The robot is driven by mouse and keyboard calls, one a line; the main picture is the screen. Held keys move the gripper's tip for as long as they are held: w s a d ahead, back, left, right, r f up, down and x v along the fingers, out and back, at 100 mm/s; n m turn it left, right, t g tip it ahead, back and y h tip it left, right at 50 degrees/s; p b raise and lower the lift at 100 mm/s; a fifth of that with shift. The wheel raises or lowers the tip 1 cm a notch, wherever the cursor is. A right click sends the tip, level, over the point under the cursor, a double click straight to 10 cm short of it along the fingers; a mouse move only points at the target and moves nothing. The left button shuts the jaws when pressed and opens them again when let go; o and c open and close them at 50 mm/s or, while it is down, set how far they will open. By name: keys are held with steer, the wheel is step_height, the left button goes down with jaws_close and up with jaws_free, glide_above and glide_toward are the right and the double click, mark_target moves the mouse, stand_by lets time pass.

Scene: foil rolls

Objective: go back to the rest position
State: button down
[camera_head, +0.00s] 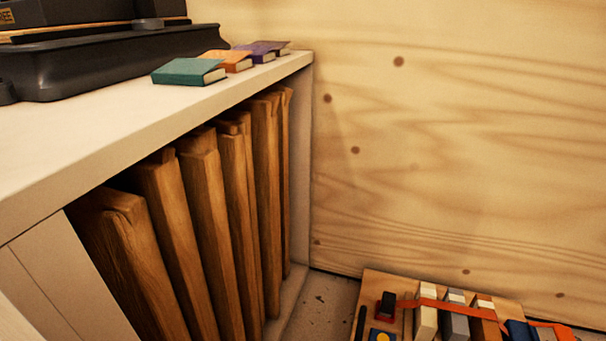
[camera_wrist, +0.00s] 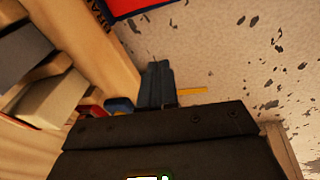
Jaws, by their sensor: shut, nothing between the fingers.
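My gripper (camera_wrist: 158,72) shows in the wrist view, its dark fingers closed together with nothing between them. Its wide black body fills the lower middle of that view. The fingers point over a speckled pale floor (camera_wrist: 230,55), beside a wooden edge on the left. A small yellow strip (camera_wrist: 192,91) shows just right of the fingers. I cannot tell whether the fingers touch anything. Neither my arm nor my gripper shows in the head view.
A white shelf (camera_head: 100,130) holds upright wooden boards (camera_head: 190,220), with small books (camera_head: 188,72) and a black case (camera_head: 110,60) on top. A plywood wall (camera_head: 450,150) stands behind. A wooden tray (camera_head: 375,285) with blocks and an orange strap lies low right.

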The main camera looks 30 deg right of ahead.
steer(key=s+a+r+m+t+h, duration=0.1)
steer(key=s+a+r+m+t, duration=0.15)
steer(key=a+r, duration=0.45)
steer(key=s+a+r+m+t+h, duration=0.1)
steer(key=s+a+r+t, duration=0.2)
steer(key=a+r, duration=0.45)
steer(key=s+a+r+m+t, duration=0.1)
steer(key=s+a+r, duration=0.15)
steer(key=r, duration=0.25)
steer(key=s+a+r+t, duration=0.1)
steer(key=a+r+t, duration=0.15)
steer(key=r, duration=0.25)
steer(key=s+a+r+m+t+y+p, duration=0.1)
steer(key=r+p, duration=1.3)
steer(key=r, duration=0.9)
steer(key=s+a+r+m+t+y+p, duration=0.1)
steer(key=a+r+t+y+p, duration=0.1)
steer(key=r+p, duration=1.2)
step_height(320, 180, up, 10)
steer(key=shift+s+a+f+p, duration=0.1)
steer(key=shift+s+a+p, duration=0.15)
steer(key=shift+s+p, duration=0.1)
